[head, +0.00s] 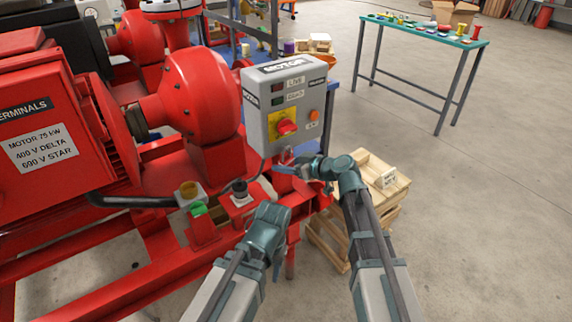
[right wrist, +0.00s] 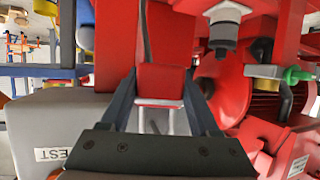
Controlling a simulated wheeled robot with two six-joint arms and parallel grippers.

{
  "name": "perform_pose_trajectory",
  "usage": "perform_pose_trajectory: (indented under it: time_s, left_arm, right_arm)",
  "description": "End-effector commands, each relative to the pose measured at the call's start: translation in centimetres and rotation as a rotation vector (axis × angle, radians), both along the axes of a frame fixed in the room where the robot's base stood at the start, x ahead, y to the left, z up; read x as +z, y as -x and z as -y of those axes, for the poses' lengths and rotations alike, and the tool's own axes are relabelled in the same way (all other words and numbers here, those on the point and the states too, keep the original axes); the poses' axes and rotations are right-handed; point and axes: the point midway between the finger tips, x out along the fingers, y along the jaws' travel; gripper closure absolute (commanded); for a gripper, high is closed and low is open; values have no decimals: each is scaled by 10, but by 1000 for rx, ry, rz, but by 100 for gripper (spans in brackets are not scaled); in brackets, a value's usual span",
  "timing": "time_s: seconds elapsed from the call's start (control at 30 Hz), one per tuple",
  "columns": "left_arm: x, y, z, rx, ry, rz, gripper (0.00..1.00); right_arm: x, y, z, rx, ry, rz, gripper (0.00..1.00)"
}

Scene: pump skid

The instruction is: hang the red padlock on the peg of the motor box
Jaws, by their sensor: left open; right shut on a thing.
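The red padlock (right wrist: 160,82) sits between the two fingers of my right gripper (right wrist: 160,95) in the right wrist view. Its pale shackle shows on the side toward the gripper's palm. In the head view my right gripper (head: 292,168) is just below the grey motor box (head: 262,112), close to its lower edge; the padlock is too small there to tell apart clearly. The box carries a red knob on a yellow plate. I cannot make out its peg with certainty. My left gripper (head: 277,262) is open and empty, lower down, in front of the red skid frame.
Red pumps (head: 200,95) and a red terminal box (head: 45,120) fill the left. A wooden crate (head: 375,190) stands right of my right gripper. A green-topped table (head: 425,32) with small items stands at the back right. The floor at right is clear.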

Motion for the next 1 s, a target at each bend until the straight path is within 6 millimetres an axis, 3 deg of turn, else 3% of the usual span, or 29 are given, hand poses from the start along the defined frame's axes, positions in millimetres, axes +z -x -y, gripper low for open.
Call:
perform_pose_trajectory:
  time_s: [0.33, 0.37, 0.53, 0.87, 1.0]
  left_arm:
    - [0, 0, 0, 0, 0, 0, 50]
    - [0, 0, 0, 0, 0, 0, 50]
    - [0, 0, 0, 0, 0, 0, 50]
    - [1, 0, 0, 0, 0, 0, 50]
    - [8, 0, 0, 0, 0, 0, 50]
  right_arm:
    - [0, 0, 0, 0, 0, 0, 100]
    - [0, 0, 0, 0, 0, 0, 36]
    - [0, 0, 0, 0, 0, 0, 6]
    - [1, 1, 1, 0, 0, 0, 3]
    - [8, 10, 12, -1, 0, -1, 3]
